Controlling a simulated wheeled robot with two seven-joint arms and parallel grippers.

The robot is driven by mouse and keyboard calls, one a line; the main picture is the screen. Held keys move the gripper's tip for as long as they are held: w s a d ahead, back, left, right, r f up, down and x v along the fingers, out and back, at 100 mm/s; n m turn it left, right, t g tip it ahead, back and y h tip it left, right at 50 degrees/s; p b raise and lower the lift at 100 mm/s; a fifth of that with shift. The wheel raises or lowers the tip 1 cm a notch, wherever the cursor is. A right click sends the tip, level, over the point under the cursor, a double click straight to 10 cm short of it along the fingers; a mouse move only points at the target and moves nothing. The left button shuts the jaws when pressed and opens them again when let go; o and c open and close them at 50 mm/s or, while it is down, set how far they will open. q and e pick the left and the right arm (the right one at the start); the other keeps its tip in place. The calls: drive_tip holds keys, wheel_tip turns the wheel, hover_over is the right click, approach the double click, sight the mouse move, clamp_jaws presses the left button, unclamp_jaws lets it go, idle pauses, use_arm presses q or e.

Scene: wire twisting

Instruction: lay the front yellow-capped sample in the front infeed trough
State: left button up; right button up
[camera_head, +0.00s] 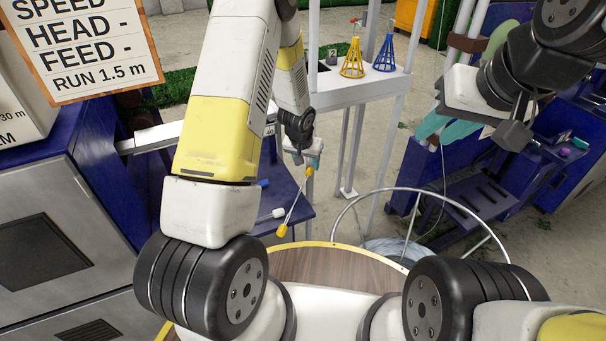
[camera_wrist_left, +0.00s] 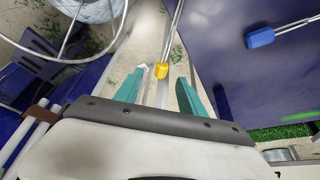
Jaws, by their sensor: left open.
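The yellow-capped sample (camera_head: 294,204) is a thin rod with a yellow cap at each end, slanting near the right edge of the blue table. My left gripper (camera_head: 311,152) is at its upper cap. In the left wrist view that yellow cap (camera_wrist_left: 161,70) shows between the spread teal fingers of my left gripper (camera_wrist_left: 160,92); the rod runs out of the top of the picture. The fingers are open; contact cannot be told. My right gripper (camera_head: 452,128) hangs at the right, away from the sample; its jaw state is unclear. I cannot clearly make out the infeed trough.
A blue cap (camera_wrist_left: 260,37) shows in the left wrist view. A white stand (camera_head: 352,92) behind carries yellow and blue wire cones. A large wire hoop (camera_head: 384,190) stands right of the table.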

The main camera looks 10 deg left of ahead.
sight(308, 172)
use_arm(q)
drive_tip(key=x, duration=0.6)
drive_tip(key=shift+w+a+f, duration=0.15)
drive_tip(key=shift+a+f, duration=0.05)
clamp_jaws()
